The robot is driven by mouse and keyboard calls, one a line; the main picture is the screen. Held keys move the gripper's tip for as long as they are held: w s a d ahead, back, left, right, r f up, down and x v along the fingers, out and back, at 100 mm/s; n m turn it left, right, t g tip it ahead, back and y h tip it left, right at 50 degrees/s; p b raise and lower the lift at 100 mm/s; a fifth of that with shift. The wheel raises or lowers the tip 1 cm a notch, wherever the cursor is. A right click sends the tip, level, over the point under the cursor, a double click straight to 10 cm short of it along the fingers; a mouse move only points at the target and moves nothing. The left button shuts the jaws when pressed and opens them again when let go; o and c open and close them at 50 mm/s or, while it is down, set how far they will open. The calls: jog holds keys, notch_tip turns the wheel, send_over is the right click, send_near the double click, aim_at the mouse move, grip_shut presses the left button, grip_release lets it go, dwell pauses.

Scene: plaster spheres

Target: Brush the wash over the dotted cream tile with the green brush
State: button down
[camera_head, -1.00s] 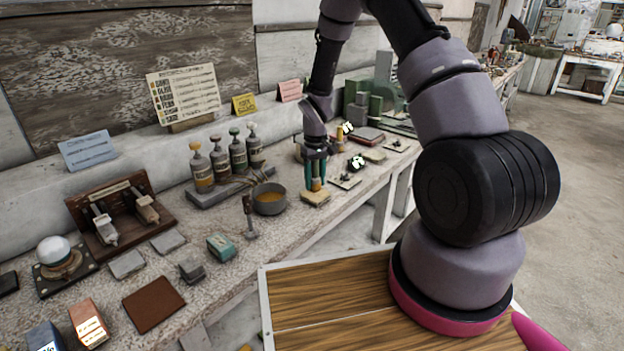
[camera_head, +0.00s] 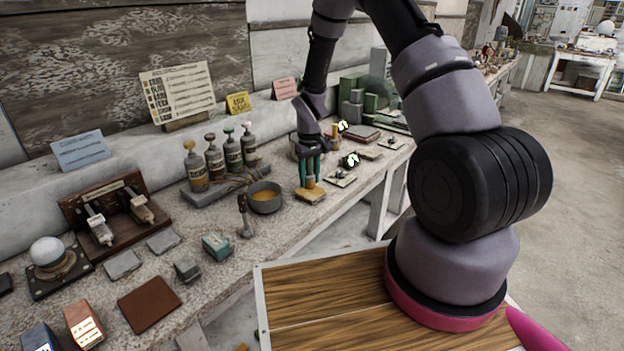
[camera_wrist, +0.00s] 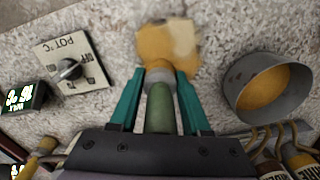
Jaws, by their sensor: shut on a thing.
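My gripper (camera_head: 310,176) is shut on the green brush and holds it roughly upright over the tile. In the wrist view, the green handle (camera_wrist: 160,106) sits between the teal fingers. The brush's pale ferrule and ochre bristles (camera_wrist: 159,68) meet the near part of the tile (camera_wrist: 186,38), and they look to be touching it. The tile (camera_head: 313,197) lies on the bench. Most of its face is ochre, with a paler cream patch at the right in the wrist view. I cannot make out dots. A grey bowl (camera_head: 266,206) of ochre wash (camera_wrist: 262,87) stands beside it.
A second brush (camera_head: 244,218) stands left of the bowl. Several capped bottles (camera_head: 215,160) stand behind on a rack. A dial plate marked POT (camera_wrist: 84,58) and a small lit display (camera_wrist: 24,98) lie on the other side of the tile. The bench's front edge is close.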

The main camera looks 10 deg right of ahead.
aim_at(312, 196)
jog(key=shift+w+a, duration=0.45)
jog(key=shift+w, duration=0.1)
jog(key=shift+s+d+r, duration=0.55)
jog(key=shift+s+r, duration=0.15)
jog(key=shift+s, duration=0.05)
jog(key=shift+s+a+f, duration=0.1)
jog(key=shift+s+a, duration=0.1)
jog(key=shift+s, duration=0.9)
jog(key=shift+s+a+f, duration=0.1)
jog(key=shift+s+a, duration=0.05)
jog(key=shift+s, duration=0.9)
jog(key=shift+f, duration=0.5)
jog(key=shift+s, duration=0.1)
